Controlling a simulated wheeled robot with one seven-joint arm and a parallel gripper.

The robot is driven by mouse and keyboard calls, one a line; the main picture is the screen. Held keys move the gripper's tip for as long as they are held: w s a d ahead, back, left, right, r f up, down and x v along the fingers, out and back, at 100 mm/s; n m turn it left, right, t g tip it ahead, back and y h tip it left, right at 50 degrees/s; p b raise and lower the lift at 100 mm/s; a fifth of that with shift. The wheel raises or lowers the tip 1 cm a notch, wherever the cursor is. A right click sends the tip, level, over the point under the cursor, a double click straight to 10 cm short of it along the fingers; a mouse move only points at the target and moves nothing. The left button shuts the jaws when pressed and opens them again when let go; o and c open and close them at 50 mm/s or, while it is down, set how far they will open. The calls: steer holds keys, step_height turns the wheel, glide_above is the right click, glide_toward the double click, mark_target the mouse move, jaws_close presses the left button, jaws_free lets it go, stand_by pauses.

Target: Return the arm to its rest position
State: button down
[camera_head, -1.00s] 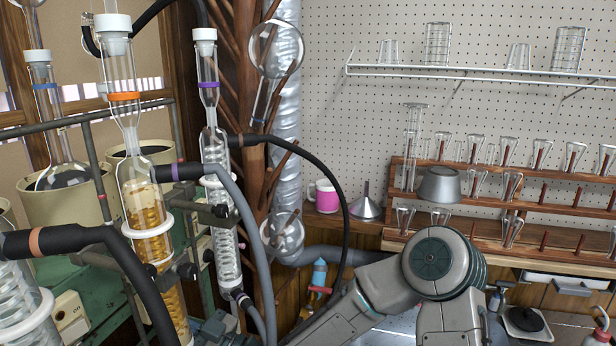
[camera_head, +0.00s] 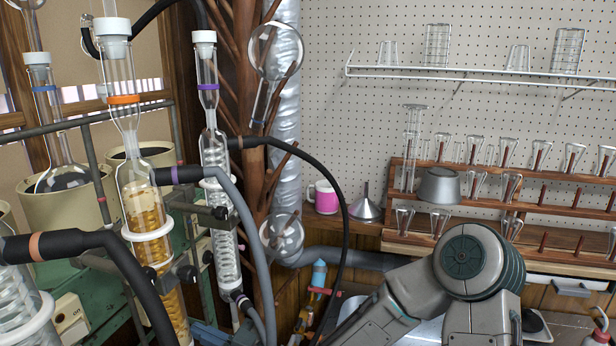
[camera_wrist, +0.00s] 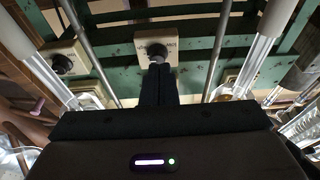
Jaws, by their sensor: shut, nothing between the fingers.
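My gripper (camera_wrist: 158,68) shows only in the wrist view. Its two dark fingers are together, with nothing between them. The fingertips point at a cream control box (camera_wrist: 172,44) with a dark knob (camera_wrist: 157,50) on a green frame. They overlap the lower part of that box in the picture; I cannot tell how large the gap is. In the head view my grey arm is bent at the lower right, and its far end is cut off by the bottom edge, so the gripper is hidden there.
A second knob box (camera_wrist: 64,62) and metal rods flank the gripper.

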steer(key=w+d+f+m+t+h, duration=0.1)
steer(key=w+d+f+h, duration=0.3)
steer(key=d+f+h, duration=0.35)
steer(key=w+d+f+m+h, duration=0.2)
steer(key=d+m+h, duration=0.2)
steer(key=d+h, duration=0.65)
steer(key=s+d+r+m+g+h, duration=0.1)
steer(key=s+d+r+m+h, duration=0.35)
steer(key=d, duration=0.85)
steer(key=s+d+r+m+g+y, duration=0.1)
steer(key=s+r+m, duration=0.1)
steer(key=s, duration=0.5)
steer(key=s+d+r+m+g+y, duration=0.1)
steer(key=s+d+r+m, duration=0.1)
steer(key=s, duration=0.5)
steer(key=shift+r+m+g, duration=0.4)
steer(key=shift+r+m, duration=0.25)
steer(key=shift+m, duration=0.1)
steer(key=shift+w+y, duration=0.15)
steer(key=shift+y, duration=0.1)
